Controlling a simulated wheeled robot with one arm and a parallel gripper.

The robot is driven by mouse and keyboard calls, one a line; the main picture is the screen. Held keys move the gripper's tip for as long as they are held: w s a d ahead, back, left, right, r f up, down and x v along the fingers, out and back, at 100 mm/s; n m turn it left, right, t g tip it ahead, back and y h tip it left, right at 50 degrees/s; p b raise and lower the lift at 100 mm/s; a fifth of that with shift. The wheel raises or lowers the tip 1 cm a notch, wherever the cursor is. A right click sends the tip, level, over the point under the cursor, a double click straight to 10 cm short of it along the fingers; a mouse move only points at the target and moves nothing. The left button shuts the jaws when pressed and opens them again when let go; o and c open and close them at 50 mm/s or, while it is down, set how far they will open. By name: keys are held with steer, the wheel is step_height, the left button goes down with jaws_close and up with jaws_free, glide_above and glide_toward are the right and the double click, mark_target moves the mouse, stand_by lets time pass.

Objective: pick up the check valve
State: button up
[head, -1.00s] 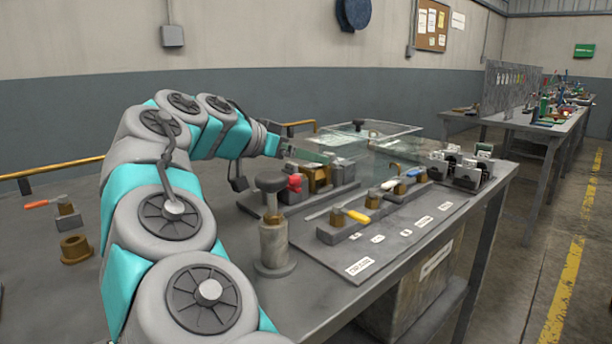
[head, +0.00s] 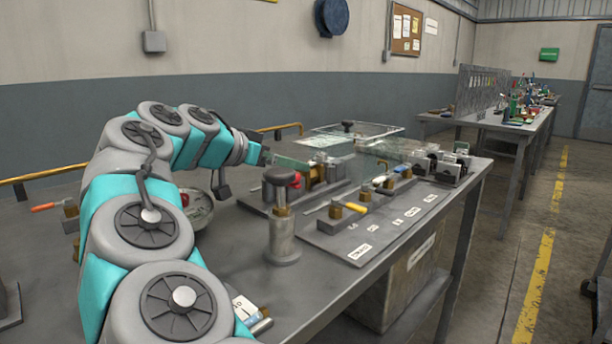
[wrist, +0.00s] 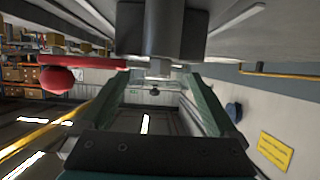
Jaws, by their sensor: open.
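My gripper (head: 292,163) is over the bench, beside a brass fitting (head: 317,176) with a red knob (head: 295,181). It also shows in the wrist view (wrist: 160,84), with its two green fingers apart and nothing clearly held between them. A dark block with a grey stem (wrist: 160,45) is just ahead of the fingers, and a red handle (wrist: 85,66) lies to the left. Several brass valves stand on the labelled board, one with a yellow handle (head: 355,207). I cannot tell which piece is the check valve; the labels are too small to read.
A grey post with a black knob (head: 283,225) stands at the board's near-left corner. A clear-walled tray (head: 385,130) is behind. A round dish (head: 198,210) is partly hidden by my arm.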

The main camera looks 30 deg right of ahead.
mark_target(308, 175)
steer(key=shift+s+p+x, duration=0.2)
steer(key=shift+p+x, duration=0.3)
steer(key=shift+x, duration=2.55)
steer(key=shift+d+r, duration=0.1)
jaws_close()
